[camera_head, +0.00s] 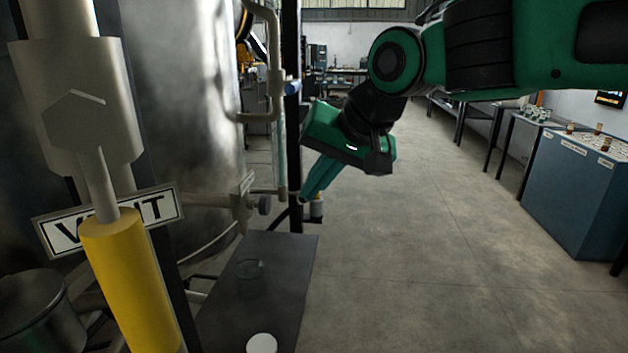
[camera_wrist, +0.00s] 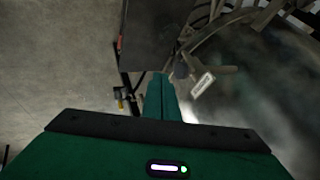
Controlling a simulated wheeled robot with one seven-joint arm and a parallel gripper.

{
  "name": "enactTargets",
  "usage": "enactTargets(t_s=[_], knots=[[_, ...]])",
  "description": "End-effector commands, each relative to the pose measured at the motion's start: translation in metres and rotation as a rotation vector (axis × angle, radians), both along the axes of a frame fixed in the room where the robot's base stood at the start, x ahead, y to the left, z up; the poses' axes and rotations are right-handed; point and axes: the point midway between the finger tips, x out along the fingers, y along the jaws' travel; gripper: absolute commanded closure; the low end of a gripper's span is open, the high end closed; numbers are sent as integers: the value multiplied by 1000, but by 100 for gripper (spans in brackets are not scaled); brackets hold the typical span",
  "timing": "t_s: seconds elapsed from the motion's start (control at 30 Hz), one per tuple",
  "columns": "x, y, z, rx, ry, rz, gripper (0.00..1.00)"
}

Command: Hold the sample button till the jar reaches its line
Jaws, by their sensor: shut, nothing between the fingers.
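A clear glass jar (camera_head: 250,278) stands on a dark shelf (camera_head: 285,265) in the head view. Its line and any liquid level are too small to make out. Above and behind it a pale fitting (camera_head: 243,203) with a dark round knob (camera_head: 264,205) sticks out beside the tank; I cannot tell if this is the sample button. My gripper (camera_head: 305,199) is shut and empty, pointing down and left, to the right of the knob in the picture; contact cannot be told. In the wrist view its shut fingers (camera_wrist: 159,77) point toward the dark shelf (camera_wrist: 150,35) and a labelled tag (camera_wrist: 203,84).
A large metal tank (camera_head: 190,90) fills the left. A white round item (camera_head: 262,344) lies at the shelf's near end. Open floor (camera_head: 420,250) lies right, before a blue cabinet (camera_head: 570,185).

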Motion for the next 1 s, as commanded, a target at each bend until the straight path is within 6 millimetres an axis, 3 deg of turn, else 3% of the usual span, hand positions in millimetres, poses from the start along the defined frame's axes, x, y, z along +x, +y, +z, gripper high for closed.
enactTargets(t_s=[0.33,0.6,1.0], knots=[[25,29,-53,-3,3,2,100],[27,61,-50,-2,1,2,100],[28,66,-49,0,0,1,100]])
